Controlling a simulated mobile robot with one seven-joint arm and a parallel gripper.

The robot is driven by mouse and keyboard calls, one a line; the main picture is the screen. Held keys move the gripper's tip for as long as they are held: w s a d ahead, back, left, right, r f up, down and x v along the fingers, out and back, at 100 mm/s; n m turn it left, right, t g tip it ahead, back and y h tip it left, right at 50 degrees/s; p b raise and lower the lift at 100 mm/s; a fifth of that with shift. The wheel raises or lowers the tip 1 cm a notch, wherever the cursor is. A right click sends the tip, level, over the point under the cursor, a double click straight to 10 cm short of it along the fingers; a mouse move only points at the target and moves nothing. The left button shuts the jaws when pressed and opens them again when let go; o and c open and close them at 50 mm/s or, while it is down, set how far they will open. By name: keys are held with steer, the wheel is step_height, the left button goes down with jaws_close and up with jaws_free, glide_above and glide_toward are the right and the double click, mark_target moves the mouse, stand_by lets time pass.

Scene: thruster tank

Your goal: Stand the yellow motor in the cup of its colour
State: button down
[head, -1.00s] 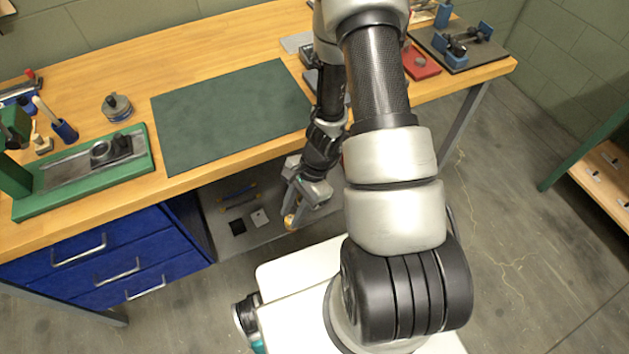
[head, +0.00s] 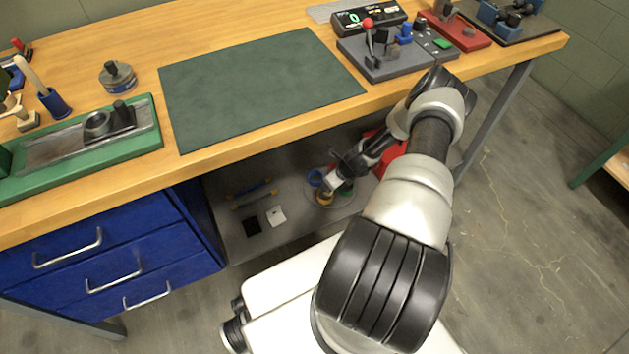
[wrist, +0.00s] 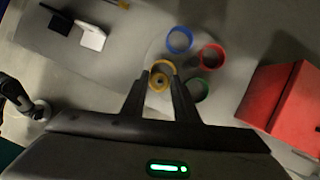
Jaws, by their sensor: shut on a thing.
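The yellow motor (wrist: 158,83) shows its round end between the fingertips of my gripper (wrist: 161,77) in the wrist view; the gripper is shut on it. The yellow cup (wrist: 165,63) shows as a ring just beyond the motor, overlapping it in that view. I cannot tell whether the motor is above the cup or partly inside it. In the head view my gripper (head: 331,184) is under the bench, over yellow (head: 324,199) that could be cup or motor.
Around the yellow cup on the low shelf stand a blue cup (wrist: 180,40), a red cup (wrist: 211,56) and a green cup (wrist: 199,91). A red box (wrist: 282,95) is at their right. A black block (wrist: 60,23) and a white block (wrist: 92,37) lie left. The bench top (head: 230,155) overhangs.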

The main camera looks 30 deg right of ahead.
steer(key=shift+w+d+r+m+h, duration=0.15)
steer(key=shift+w+m, duration=0.2)
steer(key=shift+w, duration=0.25)
steer(key=shift+w+d+r+m+h, duration=0.15)
steer(key=shift+w+m, duration=0.2)
steer(key=shift+w, duration=0.2)
steer(key=shift+a+f+b, duration=0.2)
steer(key=shift+f+b, duration=0.6)
steer(key=shift+f, duration=0.15)
steer(key=shift+d+f+b, duration=0.1)
steer(key=shift+f+b, duration=0.5)
steer(key=shift+f, duration=1.75)
steer(key=c, duration=1.3)
jaws_free()
